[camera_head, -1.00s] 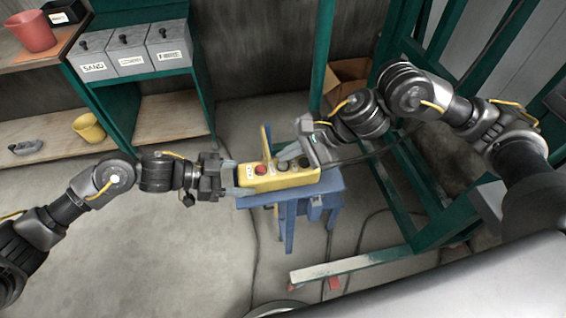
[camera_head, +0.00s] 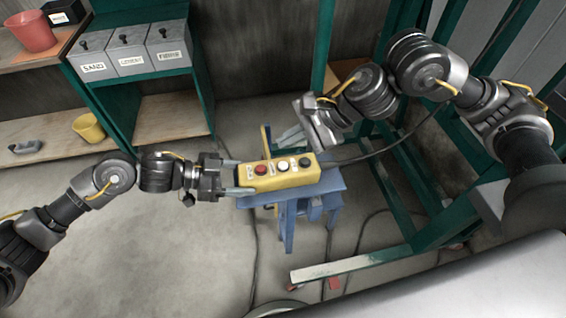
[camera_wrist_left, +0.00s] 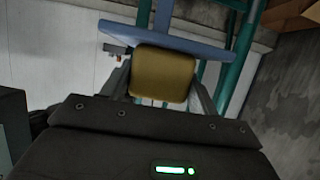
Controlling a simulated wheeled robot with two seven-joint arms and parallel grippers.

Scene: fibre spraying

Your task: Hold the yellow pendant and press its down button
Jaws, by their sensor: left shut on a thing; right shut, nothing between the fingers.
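The yellow pendant (camera_head: 280,181) has a red, a white and a black button on its top face. Its black button (camera_head: 304,163) is at the right end. My left gripper (camera_head: 235,180) is shut on the pendant's left end. In the left wrist view the yellow end of the pendant (camera_wrist_left: 162,75) sits between the two fingers (camera_wrist_left: 160,92). My right gripper (camera_head: 287,138) is shut and empty, above and behind the pendant, apart from it. All the buttons are uncovered. Which button is the down one cannot be read.
A blue stool (camera_head: 297,207) stands under the pendant. A cable runs from the pendant's right end toward the green frame (camera_head: 395,200) at the right. A green shelf with labelled bins (camera_head: 131,60) stands at the back left. The floor at the front left is clear.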

